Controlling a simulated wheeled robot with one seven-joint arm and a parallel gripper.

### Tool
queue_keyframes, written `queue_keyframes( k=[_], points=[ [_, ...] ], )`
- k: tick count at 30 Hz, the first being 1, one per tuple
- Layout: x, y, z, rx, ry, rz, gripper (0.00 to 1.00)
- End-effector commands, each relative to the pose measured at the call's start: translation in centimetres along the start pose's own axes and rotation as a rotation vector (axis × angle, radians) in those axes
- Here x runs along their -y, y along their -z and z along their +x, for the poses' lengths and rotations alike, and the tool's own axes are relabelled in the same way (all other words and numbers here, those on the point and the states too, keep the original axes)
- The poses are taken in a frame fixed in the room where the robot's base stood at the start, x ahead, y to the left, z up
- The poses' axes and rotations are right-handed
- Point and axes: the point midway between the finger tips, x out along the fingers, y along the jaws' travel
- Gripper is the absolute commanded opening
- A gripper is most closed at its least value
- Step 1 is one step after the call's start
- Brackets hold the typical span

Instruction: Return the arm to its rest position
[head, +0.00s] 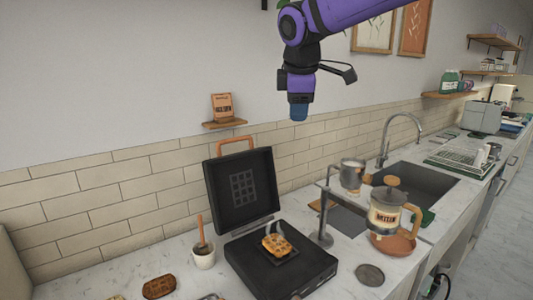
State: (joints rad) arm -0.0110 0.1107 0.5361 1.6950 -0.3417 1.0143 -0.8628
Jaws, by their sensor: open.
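My purple and black arm (345,12) reaches in from the top right and hangs in front of the bare wall, above the counter. My gripper (299,112) points down at its lower end, with a blue tip. It is open and holds nothing that I can see, high above the waffle maker and clear of everything. The gap between the fingers is hard to make out from this side.
An open black waffle maker (240,190) stands below, with a waffle (276,245) on its lower plate. A cup with a brush (203,255) is left of it. A kettle (385,214), a metal pitcher (352,174) and a faucet (402,118) stand right. A small shelf (224,124) holds a box.

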Motion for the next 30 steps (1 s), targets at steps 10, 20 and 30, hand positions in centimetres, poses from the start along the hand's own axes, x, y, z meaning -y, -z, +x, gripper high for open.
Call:
queue_keyframes(
  k=[10, 20, 30],
  points=[
    [7.4, -8.9, -3.7, 0.073, -0.029, 0.409, 0.41],
    [15.9, -16.7, -5.8, 0.076, -0.049, 0.839, 0.41],
    [25.7, -22.6, -5.9, 0.011, -0.039, 1.293, 0.41]
  ],
)
